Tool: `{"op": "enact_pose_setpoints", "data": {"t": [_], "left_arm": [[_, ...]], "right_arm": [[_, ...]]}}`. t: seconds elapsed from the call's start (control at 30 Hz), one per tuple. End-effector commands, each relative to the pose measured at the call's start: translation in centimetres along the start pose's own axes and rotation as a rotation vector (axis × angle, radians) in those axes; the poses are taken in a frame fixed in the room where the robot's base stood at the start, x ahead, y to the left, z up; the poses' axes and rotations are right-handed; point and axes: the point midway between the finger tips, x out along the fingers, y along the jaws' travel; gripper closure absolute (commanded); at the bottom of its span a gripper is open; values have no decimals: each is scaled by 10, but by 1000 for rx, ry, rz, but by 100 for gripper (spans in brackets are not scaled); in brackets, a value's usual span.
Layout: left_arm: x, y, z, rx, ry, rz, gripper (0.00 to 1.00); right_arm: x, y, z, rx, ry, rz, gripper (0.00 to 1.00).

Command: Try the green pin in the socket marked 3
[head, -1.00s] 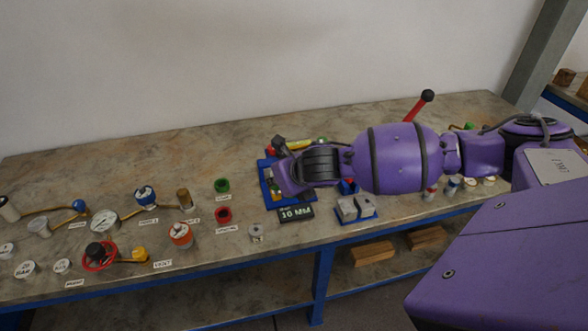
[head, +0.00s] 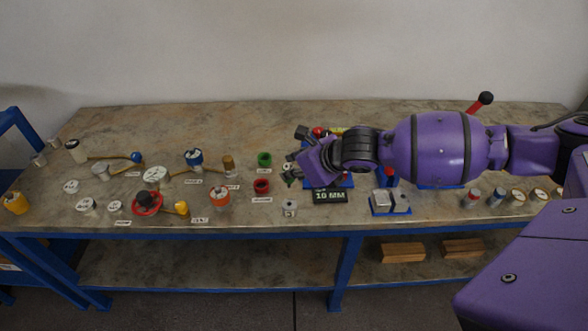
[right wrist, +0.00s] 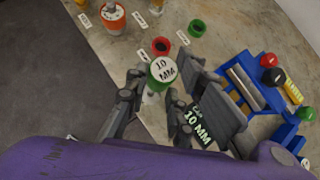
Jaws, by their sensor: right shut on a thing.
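My right gripper (right wrist: 160,88) is shut on a green round piece with a white top reading "10 MM" (right wrist: 163,69) in the right wrist view. The piece is held up above the bench edge. In the head view my right gripper (head: 291,172) is just left of the blue rack (head: 318,180), partly hidden by its own wrist. I cannot make out a socket marked 3. My left gripper is not in view.
A red ring (head: 262,186) and a green ring (head: 264,159) sit left of the gripper. A small metal piece (head: 290,207) is near the front edge. A grey block on a blue base (head: 390,202) stands right of the sign. Valves and gauges fill the bench's left.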

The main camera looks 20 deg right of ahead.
Motion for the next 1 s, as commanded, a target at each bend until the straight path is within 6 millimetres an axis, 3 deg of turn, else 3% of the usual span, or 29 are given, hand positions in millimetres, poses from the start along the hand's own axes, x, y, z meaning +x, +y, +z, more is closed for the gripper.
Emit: {"op": "enact_pose_setpoints", "data": {"t": [0.4, 1.0], "left_arm": [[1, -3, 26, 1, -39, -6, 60], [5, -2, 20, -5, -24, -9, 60]], "right_arm": [[30, 1, -32, 4, 8, 2, 100], [40, 1, -41, 2, 2, 0, 100]]}}
